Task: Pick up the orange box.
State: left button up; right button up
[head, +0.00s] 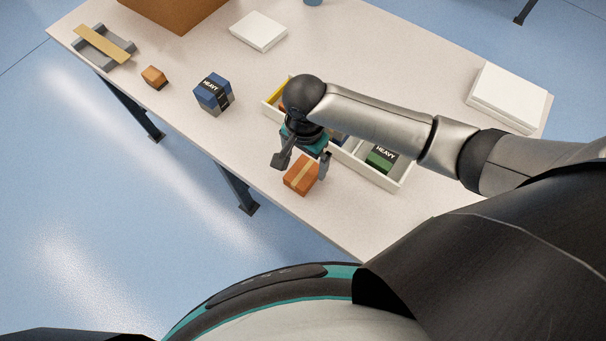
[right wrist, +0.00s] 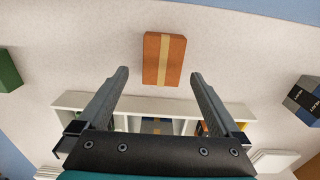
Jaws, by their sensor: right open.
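An orange box (head: 301,175) with a tan tape strip sits on the table near its front edge, in front of the white tray. It also shows upper middle in the right wrist view (right wrist: 164,60). My right gripper (head: 302,163) is open above this box and empty. In the right wrist view its fingertips (right wrist: 160,73) are spread wider than the box, which appears mostly beyond them. A smaller orange block (head: 154,77) stands farther left on the table. My left gripper is out of view.
The white divided tray (head: 378,178) holds a green box marked HEAVY (head: 381,158) and other items, partly hidden by my arm. A blue-and-grey HEAVY box (head: 213,93) stands left. White stacks (head: 508,97) and (head: 258,31) and a brown carton (head: 175,10) lie farther back.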

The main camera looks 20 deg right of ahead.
aim_at(304, 171)
jog(key=shift+w+f+b, duration=0.15)
jog(key=shift+f+b, duration=0.35)
jog(key=shift+f, duration=1.05)
jog(key=shift+w+f+b, duration=0.1)
jog(key=shift+f+b, duration=0.35)
jog(key=shift+f, duration=1.1)
jog(key=c, duration=1.3)
jog(key=shift+r, duration=0.1)
